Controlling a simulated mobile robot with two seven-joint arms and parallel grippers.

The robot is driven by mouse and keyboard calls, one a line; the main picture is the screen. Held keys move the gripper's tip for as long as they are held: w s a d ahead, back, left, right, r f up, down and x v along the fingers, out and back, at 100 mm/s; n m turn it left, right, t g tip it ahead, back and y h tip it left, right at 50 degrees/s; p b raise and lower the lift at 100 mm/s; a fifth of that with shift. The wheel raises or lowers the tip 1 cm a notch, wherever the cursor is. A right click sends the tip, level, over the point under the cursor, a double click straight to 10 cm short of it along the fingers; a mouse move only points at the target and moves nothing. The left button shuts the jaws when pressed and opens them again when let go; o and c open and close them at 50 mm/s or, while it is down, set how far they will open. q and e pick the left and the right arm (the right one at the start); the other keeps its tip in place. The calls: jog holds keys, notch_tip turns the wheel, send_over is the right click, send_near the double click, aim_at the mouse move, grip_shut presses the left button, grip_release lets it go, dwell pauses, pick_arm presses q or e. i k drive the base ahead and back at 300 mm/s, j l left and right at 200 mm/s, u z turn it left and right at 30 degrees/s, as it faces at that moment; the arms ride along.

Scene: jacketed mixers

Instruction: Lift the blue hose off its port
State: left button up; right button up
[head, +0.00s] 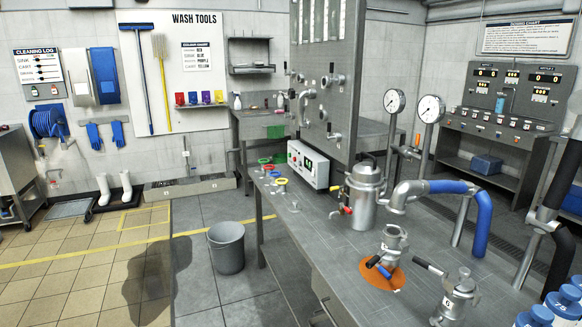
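The blue hose (483,212) arches over the right part of the steel bench and hangs down behind its edge. Its metal elbow end (402,193) points down beside the steel mixer vessel (364,200). Below the elbow, a metal port fitting (393,243) with a black and a blue handle stands on an orange disc (384,273). The elbow's mouth looks a little above the fitting's top; I cannot tell whether they touch. Neither of my grippers can be made out in the view.
A black tube (561,182) with metal fittings runs down the right edge. Two gauges (430,108) rise behind the vessel. A grey bin (227,247) stands on the floor.

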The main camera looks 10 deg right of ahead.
aim_at(396, 206)
jog(key=z, duration=0.75)
jog(key=j+z, duration=0.15)
jog(key=z, duration=0.3)
jog(key=i+j+z, duration=0.1)
jog(key=z, duration=0.35)
jog(key=j+z, duration=0.2)
jog(key=z, duration=0.2)
jog(key=j+z, duration=0.4)
jog(key=k+j+z, duration=0.2)
jog(key=j+z, duration=0.15)
jog(key=k+j+z, duration=0.1)
jog(key=j, duration=0.3)
jog(key=k+j, duration=0.25)
jog(key=j, duration=0.15)
jog(key=k+j+z, duration=0.15)
jog(key=j, duration=0.3)
